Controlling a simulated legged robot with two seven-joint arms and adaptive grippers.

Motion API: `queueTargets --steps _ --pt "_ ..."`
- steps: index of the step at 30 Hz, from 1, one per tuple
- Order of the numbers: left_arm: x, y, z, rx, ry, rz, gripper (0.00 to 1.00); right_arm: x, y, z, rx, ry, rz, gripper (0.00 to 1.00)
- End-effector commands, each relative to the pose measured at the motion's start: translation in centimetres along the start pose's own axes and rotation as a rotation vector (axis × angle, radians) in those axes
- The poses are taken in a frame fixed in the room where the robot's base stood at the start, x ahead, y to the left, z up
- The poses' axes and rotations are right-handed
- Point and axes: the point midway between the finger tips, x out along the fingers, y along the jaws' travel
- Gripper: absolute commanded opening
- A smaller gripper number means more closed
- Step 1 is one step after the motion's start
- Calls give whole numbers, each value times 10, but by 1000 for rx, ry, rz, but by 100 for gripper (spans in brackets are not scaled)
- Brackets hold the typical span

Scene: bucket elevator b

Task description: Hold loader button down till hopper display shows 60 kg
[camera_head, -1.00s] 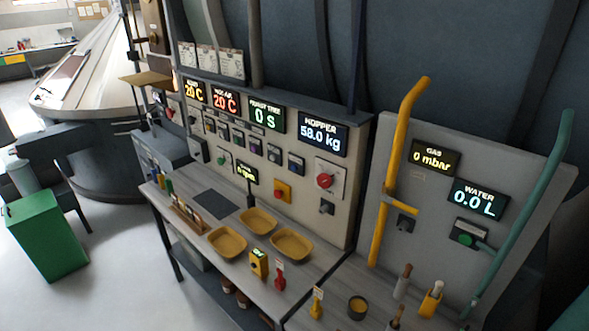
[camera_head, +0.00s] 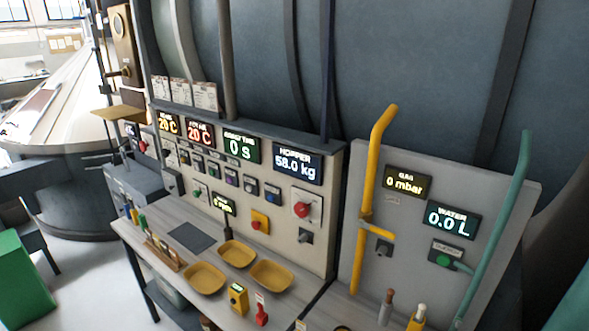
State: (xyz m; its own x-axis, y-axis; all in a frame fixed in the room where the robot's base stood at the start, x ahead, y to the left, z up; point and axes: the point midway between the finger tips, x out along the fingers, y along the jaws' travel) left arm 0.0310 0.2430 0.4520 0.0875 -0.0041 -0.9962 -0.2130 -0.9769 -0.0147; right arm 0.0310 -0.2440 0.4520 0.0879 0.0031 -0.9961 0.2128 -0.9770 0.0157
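The hopper display (camera_head: 297,163) on the control panel reads 58.0 kg in blue-white digits. Below it is a red round knob or button (camera_head: 301,209) on a pale plate. A row of small dark-framed buttons (camera_head: 231,178) runs across the panel to the left of it. Their labels are too small to read, so I cannot tell which one is the loader button. An orange-yellow box with a red button (camera_head: 260,222) sits lower on the panel. Neither of my grippers shows in the head view.
A bench (camera_head: 217,276) below the panel holds yellow trays (camera_head: 271,275) and small tools. To the right, a grey panel (camera_head: 398,222) carries a yellow pipe (camera_head: 369,180), a teal pipe (camera_head: 502,220), a gas display and a water display (camera_head: 451,219). A green bin (camera_head: 22,285) stands at lower left.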

Motion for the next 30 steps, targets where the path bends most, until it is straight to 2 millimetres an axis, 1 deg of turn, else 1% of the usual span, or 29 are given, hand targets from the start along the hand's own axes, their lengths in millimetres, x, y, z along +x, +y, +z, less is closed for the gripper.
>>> queueTargets --steps 1,2,3,30 --pt "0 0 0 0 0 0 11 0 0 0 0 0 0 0" --pt "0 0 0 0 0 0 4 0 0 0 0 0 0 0" --pt "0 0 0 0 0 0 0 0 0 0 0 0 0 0" --pt "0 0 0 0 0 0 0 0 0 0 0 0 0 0"
